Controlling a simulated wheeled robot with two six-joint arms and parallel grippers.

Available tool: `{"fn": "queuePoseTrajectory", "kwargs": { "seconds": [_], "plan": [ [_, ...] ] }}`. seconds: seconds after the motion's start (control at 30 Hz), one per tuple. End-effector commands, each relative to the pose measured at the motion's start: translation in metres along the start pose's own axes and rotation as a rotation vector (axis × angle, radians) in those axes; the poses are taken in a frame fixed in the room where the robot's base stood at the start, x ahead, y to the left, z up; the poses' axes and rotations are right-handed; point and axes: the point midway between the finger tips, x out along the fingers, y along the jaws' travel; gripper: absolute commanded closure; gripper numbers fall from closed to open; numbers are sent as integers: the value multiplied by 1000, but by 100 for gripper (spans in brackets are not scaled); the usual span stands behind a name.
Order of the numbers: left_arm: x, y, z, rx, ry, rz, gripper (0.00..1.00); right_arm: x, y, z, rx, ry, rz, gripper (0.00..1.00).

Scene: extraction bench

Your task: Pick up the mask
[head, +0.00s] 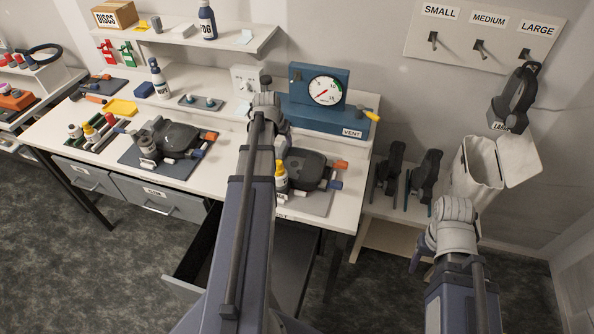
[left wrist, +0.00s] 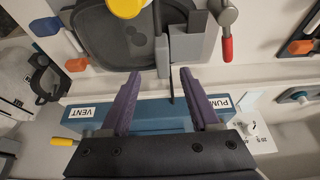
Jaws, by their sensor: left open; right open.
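A black mask (head: 515,100) hangs from the hook under the LARGE label at the upper right of the head view, with a tag on it. A dark looped shape (left wrist: 45,80), probably this mask, shows at the left of the left wrist view. My left gripper (left wrist: 160,74) is open and empty above the bench, by the blue VENT box (head: 330,118), well left of the mask in the head view. My right gripper (head: 420,264) is low on the right, below the mask and apart from it; its wrist hides most of its jaws, though purple finger parts show.
A pale bin (head: 474,176) with a raised flap stands below the mask. Two upright black items (head: 388,170) stand on a low shelf beside it. Dark plate devices with coloured handles (head: 175,138) crowd the bench. An open drawer (head: 188,284) juts out below. The SMALL and MEDIUM hooks are bare.

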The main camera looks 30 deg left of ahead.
Motion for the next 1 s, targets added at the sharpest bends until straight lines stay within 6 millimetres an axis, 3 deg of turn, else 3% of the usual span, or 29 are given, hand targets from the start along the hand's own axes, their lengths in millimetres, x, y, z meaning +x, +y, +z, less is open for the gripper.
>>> {"fn": "queuePoseTrajectory", "kwargs": {
  "seconds": [0.23,0.6,0.87,1.0],
  "plan": [
    [9,-1,1,0,0,0,38,8,-1,0,-2,0,0,39],
    [51,-5,4,0,0,0,38,49,-4,-3,-7,0,1,39],
    [51,-4,3,0,0,0,38,48,-4,-3,-7,0,1,39],
    [51,-4,4,0,0,0,50,48,-4,-3,-7,0,1,39]
  ]
}}
